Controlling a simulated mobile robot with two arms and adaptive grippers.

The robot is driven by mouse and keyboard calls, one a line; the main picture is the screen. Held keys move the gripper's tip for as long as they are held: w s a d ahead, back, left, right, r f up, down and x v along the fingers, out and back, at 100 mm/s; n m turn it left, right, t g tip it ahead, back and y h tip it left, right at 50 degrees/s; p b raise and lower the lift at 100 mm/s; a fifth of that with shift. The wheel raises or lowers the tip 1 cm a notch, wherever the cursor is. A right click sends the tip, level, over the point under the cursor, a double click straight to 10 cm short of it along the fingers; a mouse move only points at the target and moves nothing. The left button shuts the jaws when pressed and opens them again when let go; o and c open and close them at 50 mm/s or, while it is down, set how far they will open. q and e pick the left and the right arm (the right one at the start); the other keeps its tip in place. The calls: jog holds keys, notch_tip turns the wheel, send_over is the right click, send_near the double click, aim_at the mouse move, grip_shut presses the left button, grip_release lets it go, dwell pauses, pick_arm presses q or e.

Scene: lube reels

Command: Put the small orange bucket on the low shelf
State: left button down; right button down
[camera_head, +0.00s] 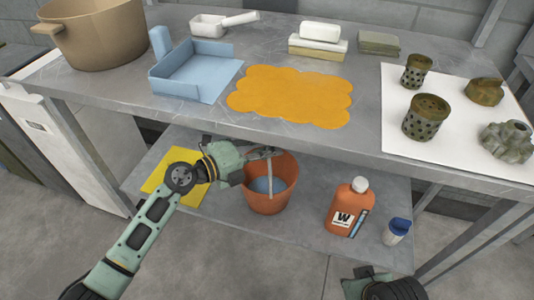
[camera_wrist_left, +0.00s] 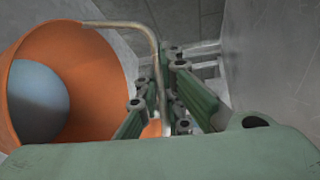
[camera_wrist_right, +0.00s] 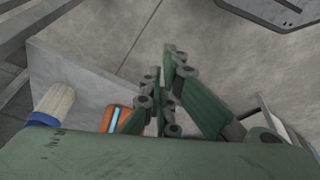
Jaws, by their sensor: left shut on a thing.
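The small orange bucket (camera_head: 268,198) is upright over the low shelf (camera_head: 310,222), at its middle. I cannot tell whether its base touches the shelf. Something blue-grey shows inside it. Its thin metal handle (camera_head: 269,172) stands up, and my left gripper (camera_head: 262,154) is shut on the handle's top, just under the upper table's front edge. In the left wrist view the bucket (camera_wrist_left: 95,80) is at the left, with the handle running between the fingers. My right gripper (camera_wrist_right: 163,85) appears shut and empty. In the head view only part of it shows, at the bottom.
An orange bottle (camera_head: 346,208) and a small blue-capped container (camera_head: 397,231) stand right of the bucket. A yellow sheet (camera_head: 158,178) lies on the shelf's left. The upper table (camera_head: 200,112) overhangs, bearing a pot (camera_head: 97,38), blue tray (camera_head: 200,68), orange mat (camera_head: 290,95) and metal parts.

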pick_arm(q)
jog(key=shift+f, duration=0.55)
pick_arm(e)
jog(key=shift+v, duration=1)
jog(key=shift+d, duration=0.1)
pick_arm(q)
jog(key=shift+f, duration=0.2)
jog(key=c, duration=1.9)
grip_release()
pick_arm(e)
jog(key=shift+s, duration=0.1)
